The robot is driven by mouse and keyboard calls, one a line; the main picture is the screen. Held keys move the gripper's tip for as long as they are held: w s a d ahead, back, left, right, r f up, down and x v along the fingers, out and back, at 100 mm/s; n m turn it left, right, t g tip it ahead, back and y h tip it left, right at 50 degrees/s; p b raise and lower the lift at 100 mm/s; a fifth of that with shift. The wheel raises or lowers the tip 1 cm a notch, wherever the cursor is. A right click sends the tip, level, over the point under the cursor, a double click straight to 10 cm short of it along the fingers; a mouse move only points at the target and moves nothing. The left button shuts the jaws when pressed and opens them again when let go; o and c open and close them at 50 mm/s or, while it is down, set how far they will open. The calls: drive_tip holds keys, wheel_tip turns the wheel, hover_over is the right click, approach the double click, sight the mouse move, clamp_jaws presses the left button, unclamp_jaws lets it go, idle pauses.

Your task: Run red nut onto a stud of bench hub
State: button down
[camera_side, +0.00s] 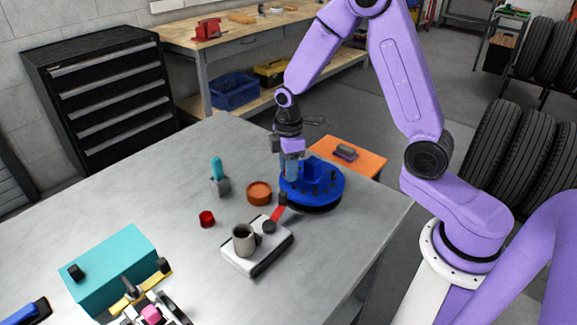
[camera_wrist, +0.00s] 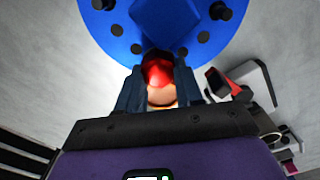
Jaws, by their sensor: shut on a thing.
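The blue bench hub (camera_side: 328,192) is a round disc with a raised block and dark upright studs, standing at the right end of the table. It fills the top of the wrist view (camera_wrist: 100,30), where a stud (camera_wrist: 219,11) stands on its upper right. My gripper (camera_side: 291,172) points down at the hub's left edge. In the wrist view my gripper (camera_wrist: 157,82) is shut on the red nut (camera_wrist: 157,73), which overlaps the hub's near edge. The nut is hidden in the side view. I cannot tell whether it touches a stud.
An orange round dish (camera_side: 259,193) stands left of the hub. A red cup-like piece (camera_side: 207,219) and a teal-handled tool (camera_side: 218,176) are further left.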

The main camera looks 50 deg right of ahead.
drive_tip(key=shift+f, duration=0.2)
drive_tip(key=c, duration=0.7)
unclamp_jaws()
drive_tip(key=shift+o, duration=0.2)
drive_tip(key=shift+r, duration=0.1)
wheel_tip(320, 180, up, 16)
drive_tip(key=shift+r, duration=0.4)
drive_tip(key=shift+c, duration=1.1)
drive_tip(key=f, duration=0.8)
drive_tip(key=shift+s+d+f, duration=0.15)
drive_tip(key=shift+d+f, duration=0.1)
drive_tip(key=shift+f, duration=4.15)
